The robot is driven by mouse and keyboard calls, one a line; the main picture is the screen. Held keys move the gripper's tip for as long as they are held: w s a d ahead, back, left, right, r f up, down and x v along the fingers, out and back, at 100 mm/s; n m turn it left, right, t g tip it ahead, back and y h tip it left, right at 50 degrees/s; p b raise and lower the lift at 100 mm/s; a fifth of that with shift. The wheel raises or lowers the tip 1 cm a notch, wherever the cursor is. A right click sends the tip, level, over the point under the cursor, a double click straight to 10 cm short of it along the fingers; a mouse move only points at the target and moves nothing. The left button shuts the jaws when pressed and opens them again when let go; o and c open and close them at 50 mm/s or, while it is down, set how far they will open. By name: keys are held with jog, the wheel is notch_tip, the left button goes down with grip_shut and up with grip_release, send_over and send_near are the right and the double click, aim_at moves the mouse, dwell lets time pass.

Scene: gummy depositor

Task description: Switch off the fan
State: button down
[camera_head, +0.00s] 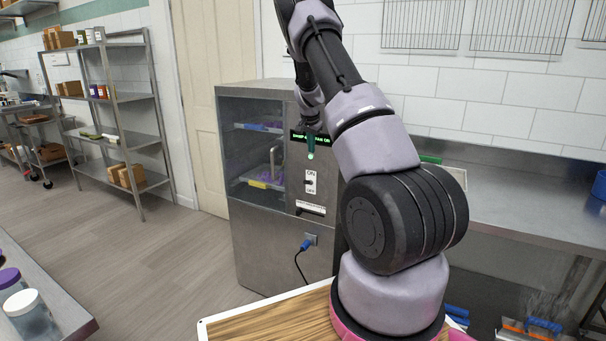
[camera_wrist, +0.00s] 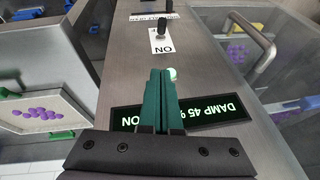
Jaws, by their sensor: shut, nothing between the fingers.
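The steel cabinet (camera_head: 270,235) stands against the wall, with a glass door (camera_head: 250,150) on its left. Its dark display (camera_head: 325,140) reads partly "DAMP 45%" and "ON"; it also shows in the wrist view (camera_wrist: 215,110). A lit green lamp (camera_wrist: 171,74) sits just below the display. Lower down is the white ON/OFF plate (camera_head: 310,190) with a black switch lever (camera_wrist: 161,27); I cannot tell its position surely. My gripper (camera_wrist: 160,72) has its green fingers together and empty, in front of the display and lamp, above the switch. I cannot tell whether they touch the panel.
A door handle (camera_wrist: 252,32) sticks out beside the panel. A blue plug (camera_head: 307,243) with a cable is on the cabinet's lower front. A steel counter (camera_head: 520,205) is at right, shelves (camera_head: 125,140) at left. A wooden-topped surface (camera_head: 270,325) lies in front.

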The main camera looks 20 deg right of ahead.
send_over(308, 181)
jog(key=d, duration=0.2)
notch_tip(308, 181, down, 9)
jog(key=shift+a+f, duration=0.3)
jog(key=shift+f, duration=0.3)
jog(key=shift+a+f, duration=0.3)
jog(key=shift+f, duration=0.35)
jog(key=shift+a+f, duration=0.3)
jog(key=shift+f, duration=0.3)
